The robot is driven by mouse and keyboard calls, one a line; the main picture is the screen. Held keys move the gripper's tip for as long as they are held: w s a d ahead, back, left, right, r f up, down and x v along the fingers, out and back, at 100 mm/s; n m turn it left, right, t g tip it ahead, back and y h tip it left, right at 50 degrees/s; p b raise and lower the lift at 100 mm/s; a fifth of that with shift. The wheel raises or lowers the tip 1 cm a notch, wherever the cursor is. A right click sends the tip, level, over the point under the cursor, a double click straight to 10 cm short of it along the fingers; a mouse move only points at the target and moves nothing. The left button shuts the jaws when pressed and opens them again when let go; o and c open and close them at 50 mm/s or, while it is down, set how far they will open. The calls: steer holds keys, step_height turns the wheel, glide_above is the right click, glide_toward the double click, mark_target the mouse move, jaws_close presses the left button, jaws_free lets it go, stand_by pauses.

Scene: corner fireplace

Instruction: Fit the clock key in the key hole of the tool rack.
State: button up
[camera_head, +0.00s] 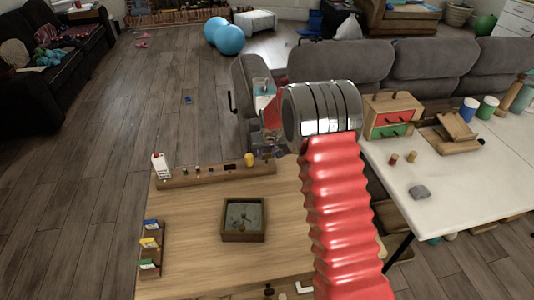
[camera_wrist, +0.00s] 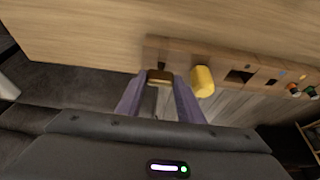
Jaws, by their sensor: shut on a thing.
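The wooden tool rack (camera_head: 215,175) lies along the far edge of the wooden table in the head view. It also shows in the wrist view (camera_wrist: 212,61), with dark openings in its face. My gripper (camera_wrist: 160,80) has its purple fingers shut on a small brass-brown piece, which I take to be the clock key (camera_wrist: 160,75). The key is at the left end of the rack in the wrist view, close to a small dark slot. I cannot tell whether it touches the rack or is in the hole.
A yellow handle (camera_wrist: 202,81) stands in the rack close beside my gripper. Open tabletop surrounds the dial.

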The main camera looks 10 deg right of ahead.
steer(key=shift+f, duration=0.9)
stand_by(0.8)
steer(key=o, duration=1)
steer(key=shift+o, duration=0.2)
steer(key=shift+r, duration=0.1)
steer(key=v, duration=1.3)
steer(key=shift+r, duration=0.2)
steer(key=shift+s, duration=0.1)
steer(key=shift+s+f, duration=0.1)
